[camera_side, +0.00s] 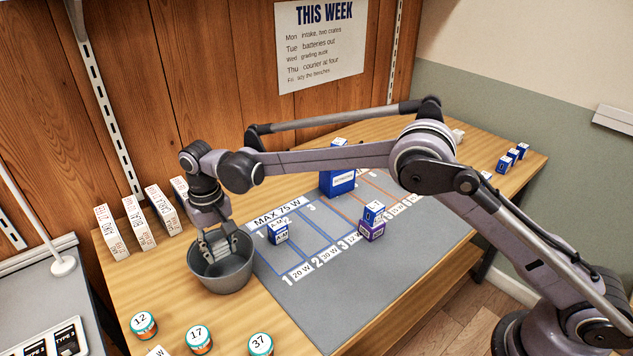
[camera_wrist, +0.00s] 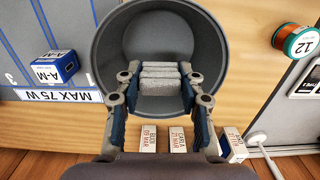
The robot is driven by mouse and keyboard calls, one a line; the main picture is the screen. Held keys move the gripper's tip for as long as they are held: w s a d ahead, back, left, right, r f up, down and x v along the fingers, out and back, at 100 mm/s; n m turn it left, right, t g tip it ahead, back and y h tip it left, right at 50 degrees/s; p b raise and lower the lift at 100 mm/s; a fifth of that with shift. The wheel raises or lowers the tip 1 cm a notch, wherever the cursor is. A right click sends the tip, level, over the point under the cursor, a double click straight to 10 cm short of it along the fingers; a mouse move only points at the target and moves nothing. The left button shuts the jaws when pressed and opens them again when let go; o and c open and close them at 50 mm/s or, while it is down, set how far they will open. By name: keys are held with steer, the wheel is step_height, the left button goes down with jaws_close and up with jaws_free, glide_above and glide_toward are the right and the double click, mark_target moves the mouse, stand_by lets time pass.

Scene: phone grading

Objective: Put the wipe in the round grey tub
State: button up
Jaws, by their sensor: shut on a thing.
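The round grey tub (camera_side: 226,281) stands on the wooden bench, left of the grey mat in the side view. It also fills the top middle of the wrist view (camera_wrist: 104,50). The wipe (camera_wrist: 160,78) is a pale grey folded pad. My gripper (camera_wrist: 154,80) is shut on it, with one finger on each side. In the side view my gripper (camera_side: 220,246) points down at the tub's mouth, and the wipe (camera_side: 219,247) shows between the fingers. The wipe is over the tub's inside; how far it lies below the rim is hard to tell.
Several white upright boxes (camera_side: 111,231) stand behind the tub. Round numbered tins (camera_side: 199,339) are in front of it. The grey mat (camera_side: 330,283) at right bears a small blue box (camera_side: 278,236), a purple box (camera_side: 371,230) and a larger blue box (camera_side: 338,183).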

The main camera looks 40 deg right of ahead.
mark_target(218, 242)
steer(key=shift+f, duration=0.15)
steer(key=o, duration=0.8)
steer(key=shift+r, duration=3.55)
